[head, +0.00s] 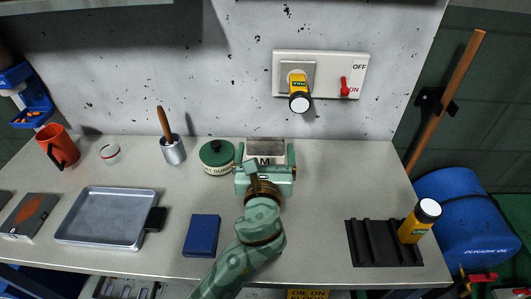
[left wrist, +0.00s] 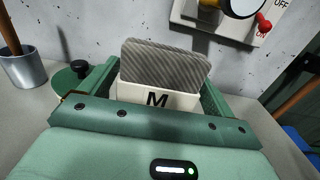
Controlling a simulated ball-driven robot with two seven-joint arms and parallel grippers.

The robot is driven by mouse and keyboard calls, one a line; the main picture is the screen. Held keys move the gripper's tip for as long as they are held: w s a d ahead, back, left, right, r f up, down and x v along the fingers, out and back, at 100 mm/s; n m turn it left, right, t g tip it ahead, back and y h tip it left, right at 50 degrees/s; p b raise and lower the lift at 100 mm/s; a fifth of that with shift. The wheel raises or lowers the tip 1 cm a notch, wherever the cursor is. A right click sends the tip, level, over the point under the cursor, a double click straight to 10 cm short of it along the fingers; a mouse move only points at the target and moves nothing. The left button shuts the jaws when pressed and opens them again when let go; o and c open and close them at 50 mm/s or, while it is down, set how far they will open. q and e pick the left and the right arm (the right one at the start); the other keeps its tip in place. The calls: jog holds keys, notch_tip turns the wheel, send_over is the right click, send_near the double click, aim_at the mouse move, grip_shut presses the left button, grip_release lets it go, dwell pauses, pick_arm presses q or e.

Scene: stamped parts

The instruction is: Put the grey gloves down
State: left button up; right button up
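The grey gloves (head: 265,146) are a ribbed grey block in a white sleeve marked M, near the back wall at the middle of the bench. In the left wrist view the grey gloves (left wrist: 165,66) stand upright straight ahead. My left gripper (head: 266,160) has one finger on each side of the sleeve, close against it, and appears shut on it. Its palm hides the lower part, so I cannot tell if the gloves touch the bench. My right gripper is not in view.
A green round tin (head: 217,157) stands just left of the gripper. A blue box (head: 202,235), a metal tray (head: 105,217) and a metal cup (head: 173,151) lie further left. Bench between gripper and rack is clear.

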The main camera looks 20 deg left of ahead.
pick_arm(q)
jog(key=shift+o, duration=0.4)
jog(key=shift+r, duration=0.1)
jog(key=shift+s+d, duration=0.1)
jog(key=shift+s, duration=0.3)
jog(key=p+v, duration=0.1)
jog(key=v, duration=1)
